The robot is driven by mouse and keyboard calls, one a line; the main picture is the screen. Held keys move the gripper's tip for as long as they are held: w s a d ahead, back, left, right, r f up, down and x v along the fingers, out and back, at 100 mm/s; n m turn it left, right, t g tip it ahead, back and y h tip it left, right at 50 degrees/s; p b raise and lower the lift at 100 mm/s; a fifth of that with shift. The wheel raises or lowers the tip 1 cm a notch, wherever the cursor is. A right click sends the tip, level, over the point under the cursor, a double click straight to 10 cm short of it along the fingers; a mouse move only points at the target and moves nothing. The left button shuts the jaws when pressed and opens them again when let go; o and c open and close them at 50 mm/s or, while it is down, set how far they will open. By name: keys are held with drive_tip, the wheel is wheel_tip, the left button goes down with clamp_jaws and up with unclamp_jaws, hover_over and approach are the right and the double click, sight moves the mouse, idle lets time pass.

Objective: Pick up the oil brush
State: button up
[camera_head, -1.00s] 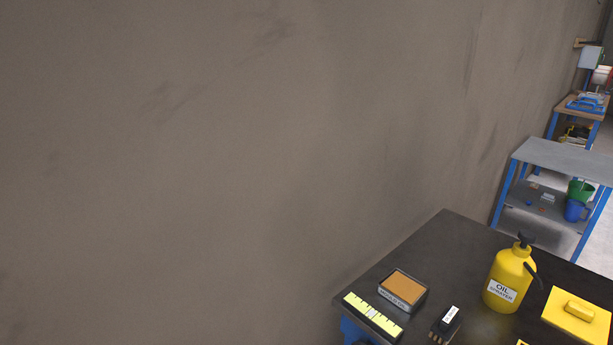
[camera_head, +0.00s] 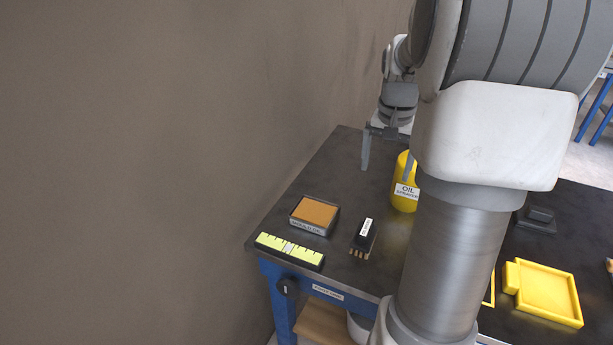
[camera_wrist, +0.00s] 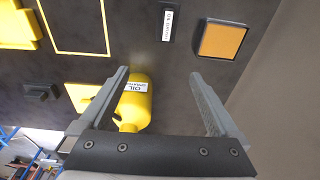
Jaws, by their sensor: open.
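The oil brush (camera_head: 365,238) is a small black block with a white label and pale bristles, lying on the dark table between the oil tin and the oil sprayer. In the wrist view the brush (camera_wrist: 167,25) is at the top, beyond my fingertips. My gripper (camera_head: 387,168) is open and empty, above the table and farther back than the brush. In the wrist view my gripper (camera_wrist: 160,78) has its fingers wide apart, with the yellow oil sprayer (camera_wrist: 136,104) showing between them. My arm hides part of the sprayer in the head view.
The mould oil tin (camera_head: 314,215) stands left of the brush, and a yellow level-like bar (camera_head: 289,250) lies at the table's front left edge. The oil sprayer (camera_head: 403,190) stands close to my gripper. A yellow tray (camera_head: 547,293) is at the right. The wall borders the table's left.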

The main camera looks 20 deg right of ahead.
drive_tip(key=g+y, duration=0.1)
hover_over(366, 227)
wheel_tip(366, 227, down, 5)
drive_tip(key=f+b, duration=0.1)
drive_tip(key=f, duration=0.6)
drive_tip(key=f+b, duration=0.1)
drive_tip(key=f, duration=0.2)
drive_tip(key=shift+w+d+f+b, duration=0.15)
drive_tip(key=shift+w+d+b, duration=0.1)
drive_tip(key=shift+w+b, duration=0.1)
drive_tip(key=f, duration=0.1)
drive_tip(key=f+b, duration=0.1)
drive_tip(key=f, duration=0.2)
drive_tip(key=shift+s+a+f, duration=0.2)
drive_tip(key=shift+s+f, duration=0.1)
drive_tip(key=shift+s, duration=0.05)
drive_tip(key=shift+f, duration=0.55)
clamp_jaws()
drive_tip(key=shift+r, duration=0.1)
